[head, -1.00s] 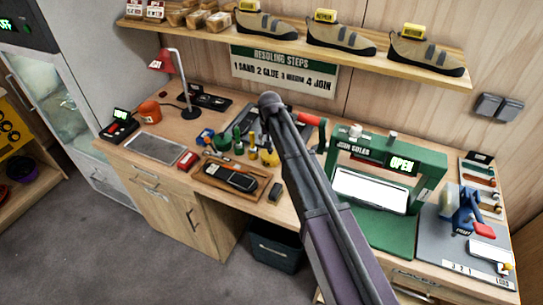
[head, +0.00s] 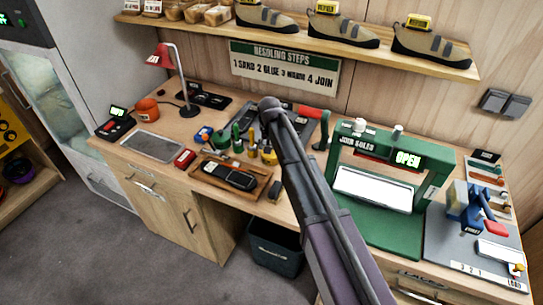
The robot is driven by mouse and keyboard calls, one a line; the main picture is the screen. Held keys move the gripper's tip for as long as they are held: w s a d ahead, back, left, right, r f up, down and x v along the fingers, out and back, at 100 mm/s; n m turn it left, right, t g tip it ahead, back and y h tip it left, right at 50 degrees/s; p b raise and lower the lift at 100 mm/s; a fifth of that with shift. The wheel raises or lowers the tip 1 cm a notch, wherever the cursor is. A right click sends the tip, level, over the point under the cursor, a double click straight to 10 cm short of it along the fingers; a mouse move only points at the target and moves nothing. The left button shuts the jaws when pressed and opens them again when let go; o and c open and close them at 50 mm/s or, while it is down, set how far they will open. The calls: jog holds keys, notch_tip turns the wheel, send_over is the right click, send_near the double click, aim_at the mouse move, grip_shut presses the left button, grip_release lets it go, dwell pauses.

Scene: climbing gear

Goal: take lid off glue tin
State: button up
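I cannot pick out the glue tin or its lid for certain. A small blue container (head: 203,134) stands on the workbench left of the green and yellow bottles (head: 252,140), but its label is too small to read. An orange-red pot (head: 146,108) stands further left, beside the lamp. My arm reaches up from the bottom edge across the middle of the bench, and its upper end covers the bench just right of the bottles. My gripper does not show; whether it holds anything cannot be seen.
A red desk lamp (head: 160,57) stands at the back left. A wooden tray (head: 208,177) holds a dark shoe-shaped piece. A green press (head: 436,168) reading OPEN stands right of my arm, with a blue clamp tool (head: 466,208) further right. A shelf (head: 400,47) with shoes hangs above.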

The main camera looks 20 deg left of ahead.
jog(key=shift+w+f, duration=0.1)
jog(key=shift+f, duration=0.4)
grip_shut()
dwell(0.3)
